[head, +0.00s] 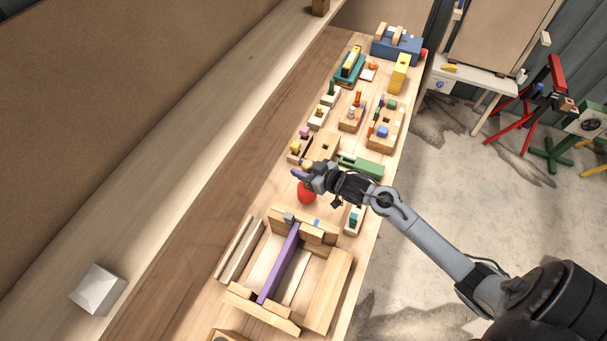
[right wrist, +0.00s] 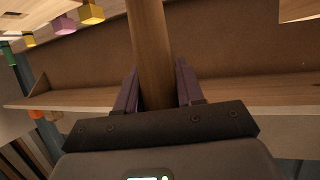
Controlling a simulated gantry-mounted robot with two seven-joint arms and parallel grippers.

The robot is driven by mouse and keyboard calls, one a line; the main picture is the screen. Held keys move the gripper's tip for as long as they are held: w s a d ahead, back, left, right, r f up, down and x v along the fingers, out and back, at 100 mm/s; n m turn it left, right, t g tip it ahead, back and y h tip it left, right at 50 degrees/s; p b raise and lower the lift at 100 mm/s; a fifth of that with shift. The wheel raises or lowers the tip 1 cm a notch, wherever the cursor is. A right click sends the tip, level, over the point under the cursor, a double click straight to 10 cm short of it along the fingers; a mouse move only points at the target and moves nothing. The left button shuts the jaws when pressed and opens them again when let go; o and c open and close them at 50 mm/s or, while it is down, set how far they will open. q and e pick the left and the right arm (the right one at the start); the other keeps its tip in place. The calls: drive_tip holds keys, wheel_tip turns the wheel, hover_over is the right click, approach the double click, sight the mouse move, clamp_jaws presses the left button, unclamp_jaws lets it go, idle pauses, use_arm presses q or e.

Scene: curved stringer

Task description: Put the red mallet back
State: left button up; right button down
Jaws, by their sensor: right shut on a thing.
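The red mallet (head: 306,193) shows its rounded red head just below my right gripper (head: 304,173) in the head view, over the middle of the long workbench. In the right wrist view its round wooden handle (right wrist: 151,50) passes between the two dark purple fingers of the right gripper (right wrist: 157,88), which are shut on it. The red head is out of that view. Whether the head touches the bench is hard to tell. My left gripper is in neither view.
A wooden frame with a purple bar (head: 279,262) lies at the near end of the bench (head: 195,275). Wooden blocks with small coloured parts and a green block (head: 361,165) stand beyond the gripper. A white pyramid-topped block (head: 98,289) sits on the pale ledge at left.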

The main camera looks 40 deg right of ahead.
wheel_tip(320, 180, down, 3)
drive_tip(key=shift+f, duration=0.25)
drive_tip(key=c, duration=0.7)
unclamp_jaws()
drive_tip(key=v, duration=1.2)
